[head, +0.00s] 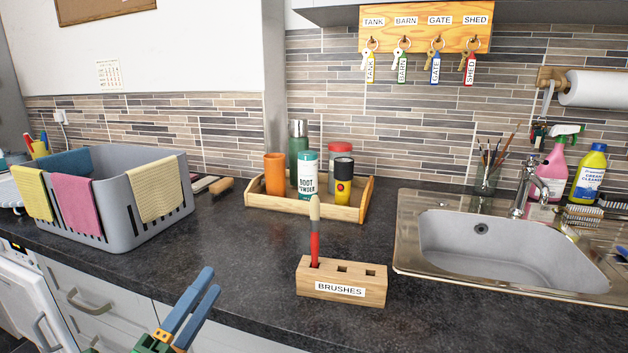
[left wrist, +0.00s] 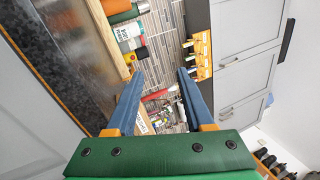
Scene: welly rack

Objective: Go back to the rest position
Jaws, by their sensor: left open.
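My left gripper (head: 211,281) is in the lower left of the head view, in front of the counter's front edge. Its two blue fingers are apart with nothing between them; they also show apart and empty in the left wrist view (left wrist: 160,76). A wooden block labelled BRUSHES (head: 341,281) stands on the dark counter, to the right of the gripper and clear of it. A red-handled brush (head: 315,240) with a pale tip stands upright in the block's left hole; the other two holes are empty. My right gripper is not in view.
A grey basket (head: 128,231) with cloths over its rim stands at the left. A wooden tray (head: 280,203) with bottles and tins is at the back. A sink (head: 490,240) fills the right. Tagged keys hang on a wall board (head: 420,44). The counter around the block is clear.

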